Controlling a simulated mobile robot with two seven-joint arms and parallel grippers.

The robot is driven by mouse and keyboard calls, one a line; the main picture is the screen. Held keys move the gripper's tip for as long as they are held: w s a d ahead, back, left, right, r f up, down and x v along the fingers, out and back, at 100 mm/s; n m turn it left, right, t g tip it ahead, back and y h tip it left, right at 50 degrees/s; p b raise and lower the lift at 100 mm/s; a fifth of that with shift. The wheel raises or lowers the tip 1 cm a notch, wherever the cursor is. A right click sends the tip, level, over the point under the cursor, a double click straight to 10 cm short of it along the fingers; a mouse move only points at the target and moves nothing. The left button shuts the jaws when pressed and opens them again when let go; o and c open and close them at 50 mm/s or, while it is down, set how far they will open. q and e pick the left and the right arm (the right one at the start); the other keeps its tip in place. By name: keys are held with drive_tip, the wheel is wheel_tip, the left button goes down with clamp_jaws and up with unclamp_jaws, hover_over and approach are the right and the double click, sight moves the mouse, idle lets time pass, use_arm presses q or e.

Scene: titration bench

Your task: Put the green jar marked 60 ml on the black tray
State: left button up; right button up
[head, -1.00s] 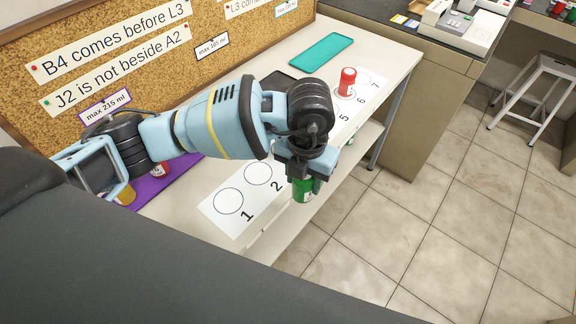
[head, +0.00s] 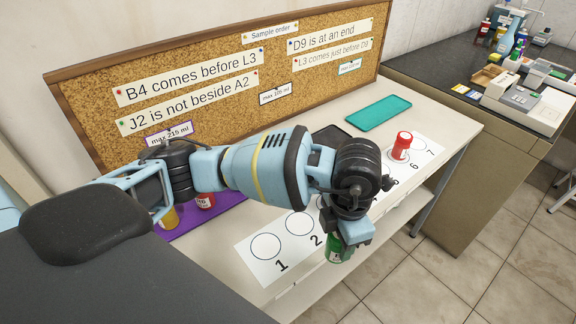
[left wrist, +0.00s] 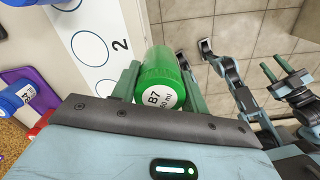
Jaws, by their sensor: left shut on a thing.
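The green jar (head: 341,248) is in my left gripper (head: 343,238), over the front edge of the white table. In the left wrist view the jar (left wrist: 158,72) sits between the two fingers, its white label reading B7 and what looks like 60 ml. The black tray (head: 328,134) lies at the back of the table below the corkboard, partly hidden behind my left arm. My right gripper (left wrist: 279,66) shows in the left wrist view, off the table, with its fingers apart and empty.
A teal tray (head: 378,112) lies right of the black one. A purple tray (head: 186,228) at left holds a red jar (head: 205,201) and a yellow jar (head: 169,217). A numbered white strip (head: 268,268) runs along the front, with a red jar (head: 401,145) standing on it.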

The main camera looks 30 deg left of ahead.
use_arm(q)
drive_tip(key=s+a+r+m, duration=0.2)
drive_tip(key=a+m, duration=0.3)
drive_tip(key=m, duration=0.9)
drive_tip(key=s+a+r+m, duration=0.2)
drive_tip(key=a+m, duration=0.3)
drive_tip(key=m, duration=0.8)
drive_tip(key=shift+s+m, duration=0.4)
drive_tip(key=shift+s, duration=0.4)
drive_tip(key=shift+w, duration=0.15)
